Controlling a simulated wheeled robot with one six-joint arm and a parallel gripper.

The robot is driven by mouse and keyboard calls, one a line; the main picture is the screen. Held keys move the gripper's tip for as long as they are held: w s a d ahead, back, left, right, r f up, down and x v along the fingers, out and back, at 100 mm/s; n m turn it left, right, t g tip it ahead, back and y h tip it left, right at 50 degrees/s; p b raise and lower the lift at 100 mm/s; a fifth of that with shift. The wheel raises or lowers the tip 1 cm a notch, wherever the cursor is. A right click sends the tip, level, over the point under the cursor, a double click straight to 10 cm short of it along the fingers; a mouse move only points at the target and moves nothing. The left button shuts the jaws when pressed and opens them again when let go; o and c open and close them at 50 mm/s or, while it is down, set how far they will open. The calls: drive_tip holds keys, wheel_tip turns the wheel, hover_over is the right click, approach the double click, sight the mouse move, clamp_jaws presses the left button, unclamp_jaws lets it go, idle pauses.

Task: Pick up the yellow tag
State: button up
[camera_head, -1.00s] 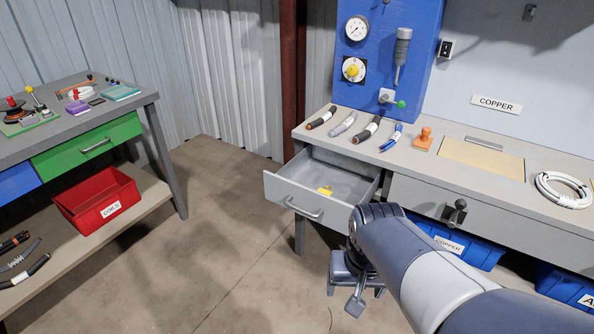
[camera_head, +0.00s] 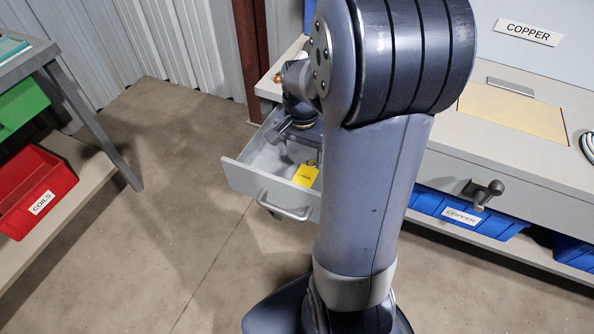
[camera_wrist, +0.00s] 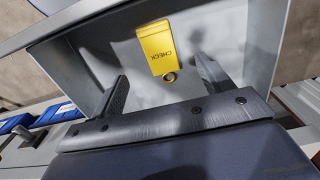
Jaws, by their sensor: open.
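The yellow tag (camera_head: 305,174) lies in the open grey drawer (camera_head: 286,200) of the right bench. In the wrist view the tag (camera_wrist: 157,47) reads "CHECK" and has a metal ring at its lower end. My gripper (camera_wrist: 160,85) is open above the drawer, its two fingers apart, with the tag beyond and between them. Nothing is between the fingertips. In the head view my gripper (camera_head: 291,142) is over the drawer's back part, and my arm hides the drawer's right side.
A handle (camera_head: 285,207) juts from the drawer front. A red COILS bin (camera_head: 32,190) sits on the left bench's shelf, and a blue COPPER bin (camera_head: 463,214) is under the right bench. A knob (camera_head: 485,193) sticks out of a closed drawer. The floor between the benches is clear.

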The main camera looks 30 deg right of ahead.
sight(302, 181)
wheel_tip(302, 181, down, 9)
drive_tip(key=shift+s+d+f+b, duration=0.1)
drive_tip(key=shift+s+f+b, duration=0.05)
drive_tip(key=shift+b, duration=0.95)
drive_tip(key=c, duration=1)
wheel_tip(302, 181, up, 10)
drive_tip(key=p, duration=0.2)
drive_tip(key=shift+p, duration=0.3)
